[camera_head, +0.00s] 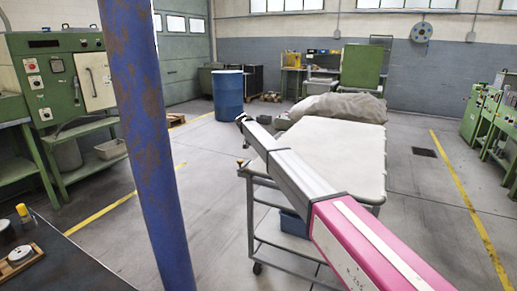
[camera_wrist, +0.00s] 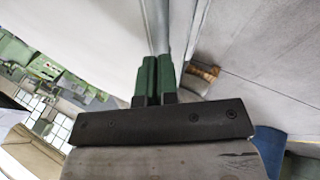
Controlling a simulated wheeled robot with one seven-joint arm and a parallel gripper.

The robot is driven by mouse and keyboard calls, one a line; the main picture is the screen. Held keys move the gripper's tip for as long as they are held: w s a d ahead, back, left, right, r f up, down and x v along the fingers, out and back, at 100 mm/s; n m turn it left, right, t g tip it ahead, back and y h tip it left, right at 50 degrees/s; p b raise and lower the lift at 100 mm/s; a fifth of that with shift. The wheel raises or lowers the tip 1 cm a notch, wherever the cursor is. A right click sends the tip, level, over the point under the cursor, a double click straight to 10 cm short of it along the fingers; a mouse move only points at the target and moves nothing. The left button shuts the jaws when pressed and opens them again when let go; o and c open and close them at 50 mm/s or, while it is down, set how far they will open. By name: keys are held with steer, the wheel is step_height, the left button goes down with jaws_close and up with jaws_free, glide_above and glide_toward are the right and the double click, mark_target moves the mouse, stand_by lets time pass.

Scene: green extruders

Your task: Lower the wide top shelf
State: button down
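A wheeled grey trolley has a wide pale top shelf (camera_head: 335,150), a level sheet with a rounded near edge. My arm reaches across it from the lower right and hides part of its left side. My gripper (camera_wrist: 155,62) has two green fingers on a black mount, set close together with only a thin dark gap. In the wrist view a broad pale surface, likely the shelf, lies left of the fingers, and a narrow grey bar (camera_wrist: 163,25) runs beyond their tips. I see nothing clearly held between them, and cannot tell whether they touch the bar. The head view does not show the fingers clearly.
A blue rusty post (camera_head: 150,150) stands at left front. A dark table (camera_head: 75,265) with small items is at the lower left. Green machines line both sides. A blue barrel (camera_head: 228,95) and a grey covered heap (camera_head: 340,107) stand behind. Floor left of the trolley is clear.

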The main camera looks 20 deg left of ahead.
steer(key=a+v, duration=0.1)
steer(key=v, duration=1.2)
steer(key=shift+w, duration=0.4)
steer(key=shift+f, duration=0.1)
